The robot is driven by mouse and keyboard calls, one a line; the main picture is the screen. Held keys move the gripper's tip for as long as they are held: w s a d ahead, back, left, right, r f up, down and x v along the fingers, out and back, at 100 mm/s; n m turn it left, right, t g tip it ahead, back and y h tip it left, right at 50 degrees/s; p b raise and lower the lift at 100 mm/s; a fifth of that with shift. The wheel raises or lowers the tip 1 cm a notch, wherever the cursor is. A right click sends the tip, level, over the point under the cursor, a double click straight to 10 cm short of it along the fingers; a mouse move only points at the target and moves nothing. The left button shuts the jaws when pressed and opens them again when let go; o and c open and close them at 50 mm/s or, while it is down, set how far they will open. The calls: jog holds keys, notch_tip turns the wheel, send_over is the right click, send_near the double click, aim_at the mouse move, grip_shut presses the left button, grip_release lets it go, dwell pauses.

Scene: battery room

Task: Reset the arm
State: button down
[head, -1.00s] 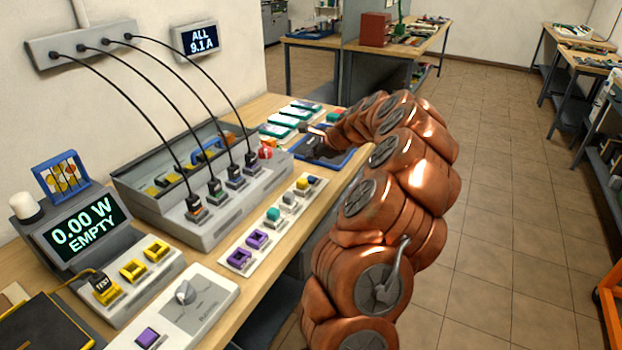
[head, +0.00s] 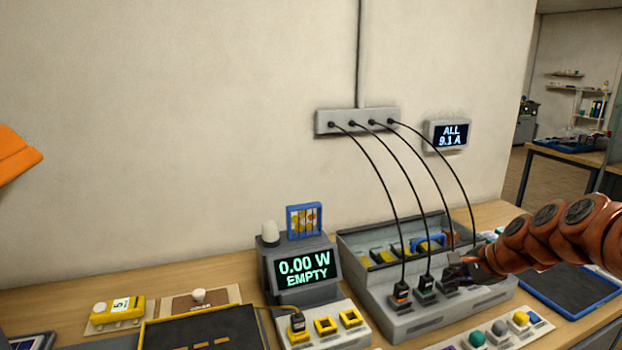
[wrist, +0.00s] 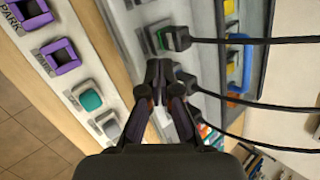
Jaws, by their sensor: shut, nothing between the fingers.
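My gripper (head: 458,264) comes in from the right edge of the head view on my copper-coloured arm. Its fingers look closed and empty, in front of the right-hand plugs of the grey charging rack (head: 392,322), partly hiding them. In the wrist view my gripper (wrist: 158,72) points at the rack, its dark fingertips together and nothing between them. A black plug (wrist: 176,39) with a cable lies close beside the fingertips in that view. I cannot tell whether the fingers touch it.
Several black cables run from a wall socket strip (head: 357,121) to the rack. A display (head: 305,268) reads "0.00 W EMPTY"; a wall display (head: 446,135) reads "ALL 9.1 A". A blue-rimmed tray (head: 568,290) lies right of the rack. Purple sockets (wrist: 63,58) show in the wrist view.

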jog(key=s+a+n+g, duration=0.4)
jog(key=s+a+n, duration=0.5)
jog(key=s+a, duration=0.6)
jog(key=s+f+n+g+h, duration=0.1)
jog(key=s+n, duration=0.1)
jog(key=s, duration=0.5)
jog(key=s+a+f+n+g+h, duration=0.1)
jog(key=s+n+g, duration=0.1)
jog(key=s, duration=0.6)
jog(key=s+a+f+n+g+h+p, duration=0.1)
jog(key=s+n, duration=0.3)
jog(key=s, duration=0.3)
jog(key=shift+s+a+f+h, duration=0.15)
jog(key=shift+s+f+h, duration=0.05)
jog(key=shift+s+h, duration=0.1)
